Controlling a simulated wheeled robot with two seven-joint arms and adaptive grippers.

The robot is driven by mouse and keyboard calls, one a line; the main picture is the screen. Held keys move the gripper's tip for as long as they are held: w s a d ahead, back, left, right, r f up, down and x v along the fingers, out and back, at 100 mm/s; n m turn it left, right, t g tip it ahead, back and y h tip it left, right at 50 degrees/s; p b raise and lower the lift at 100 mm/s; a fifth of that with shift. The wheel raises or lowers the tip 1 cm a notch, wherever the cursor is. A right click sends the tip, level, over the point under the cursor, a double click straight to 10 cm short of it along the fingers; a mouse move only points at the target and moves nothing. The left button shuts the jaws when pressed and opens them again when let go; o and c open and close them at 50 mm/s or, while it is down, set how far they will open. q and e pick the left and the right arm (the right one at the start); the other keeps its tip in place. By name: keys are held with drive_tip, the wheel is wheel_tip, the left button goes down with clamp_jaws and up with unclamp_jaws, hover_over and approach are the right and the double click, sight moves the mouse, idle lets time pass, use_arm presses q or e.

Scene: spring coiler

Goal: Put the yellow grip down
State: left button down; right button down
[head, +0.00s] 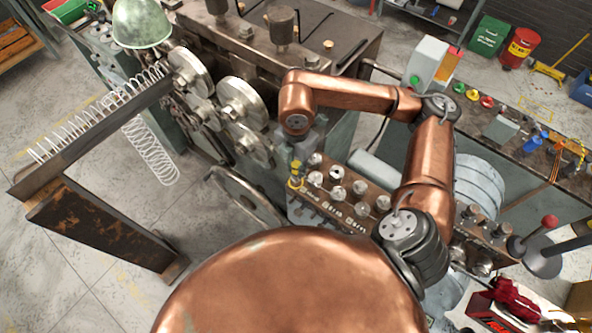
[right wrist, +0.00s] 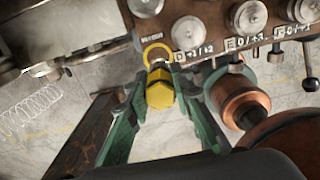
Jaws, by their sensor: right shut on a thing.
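The yellow grip (head: 296,167) is a small yellow handle at the left end of the knob panel (head: 334,218) on the machine's side. In the right wrist view the yellow grip (right wrist: 160,92) has a faceted body and points toward the camera, just below a yellow ring (right wrist: 156,54) on the panel. My right gripper (head: 299,161) reaches it from above. In the right wrist view the green fingers of the right gripper (right wrist: 159,86) stand on either side of the grip, closed on it. The grip's far end is partly hidden. My left gripper is not in view.
Several round knobs (head: 338,193) and small levers fill the panel beside the grip. Large rollers (head: 240,102) stand above left. A wire spring (head: 150,150) hangs by a rusty steel chute (head: 92,140). A bench (head: 508,130) with tools is at right. Open floor lies left.

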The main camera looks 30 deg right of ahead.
sight(296, 172)
wheel_tip(296, 172, down, 3)
drive_tip(key=shift+w+f+p, duration=0.1)
drive_tip(key=shift+w+p, duration=0.05)
drive_tip(key=shift+p, duration=0.45)
drive_tip(key=shift+f, duration=0.15)
drive_tip(key=shift+f, duration=0.1)
drive_tip(key=shift+f+b, duration=0.15)
drive_tip(key=shift+b, duration=0.15)
drive_tip(key=c, duration=1.7)
unclamp_jaws()
drive_tip(key=shift+r+p, duration=0.35)
drive_tip(key=shift+r, duration=0.05)
wheel_tip(296, 172, up, 12)
drive_tip(key=shift+f+b, duration=0.1)
drive_tip(key=shift+b, duration=1.1)
